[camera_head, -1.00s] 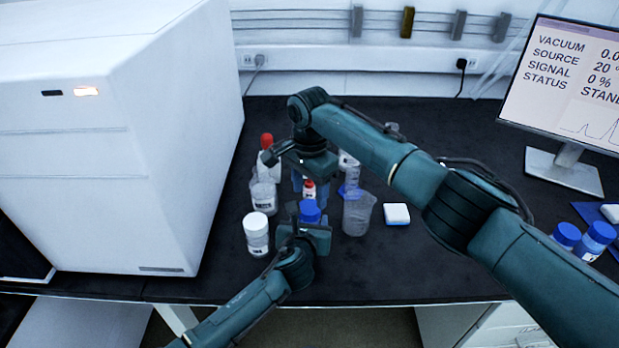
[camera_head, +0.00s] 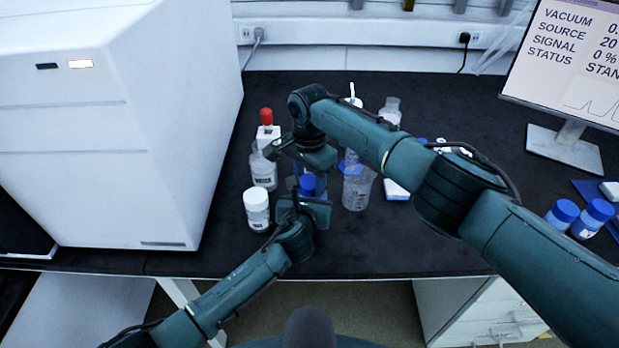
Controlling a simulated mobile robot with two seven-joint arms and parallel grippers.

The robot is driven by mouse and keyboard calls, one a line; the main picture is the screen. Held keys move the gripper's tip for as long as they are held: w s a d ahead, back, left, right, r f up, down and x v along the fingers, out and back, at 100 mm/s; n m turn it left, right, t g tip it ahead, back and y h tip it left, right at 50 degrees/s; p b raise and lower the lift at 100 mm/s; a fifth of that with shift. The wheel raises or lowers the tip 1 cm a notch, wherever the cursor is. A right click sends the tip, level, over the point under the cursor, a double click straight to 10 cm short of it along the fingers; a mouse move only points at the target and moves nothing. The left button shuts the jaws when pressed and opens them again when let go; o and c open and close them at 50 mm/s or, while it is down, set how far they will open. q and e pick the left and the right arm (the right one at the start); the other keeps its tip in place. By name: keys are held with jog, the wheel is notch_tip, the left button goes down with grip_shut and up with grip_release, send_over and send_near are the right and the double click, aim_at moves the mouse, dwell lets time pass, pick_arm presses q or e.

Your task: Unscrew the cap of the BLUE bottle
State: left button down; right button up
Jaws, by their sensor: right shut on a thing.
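A blue cap (camera_head: 308,183) shows between my two grippers; the bottle under it is mostly hidden. My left gripper (camera_head: 305,205) is right in front of this cap, and I cannot tell whether its jaws are open or shut. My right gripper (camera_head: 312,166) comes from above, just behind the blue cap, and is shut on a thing. Its own wrist hides what it holds. Some blue shows around and below it, but I cannot tell which item that belongs to.
A white-capped bottle (camera_head: 257,208), a clear bottle (camera_head: 263,172) and a red-topped bottle (camera_head: 267,130) stand close on the left. Blue-capped jars (camera_head: 562,213) are far right. A white instrument (camera_head: 110,150) bounds the left side.

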jog(key=shift+c, duration=1)
jog(key=n, duration=0.5)
jog(key=shift+n, duration=0.3)
jog(key=n, duration=0.8)
jog(key=o, duration=1.1)
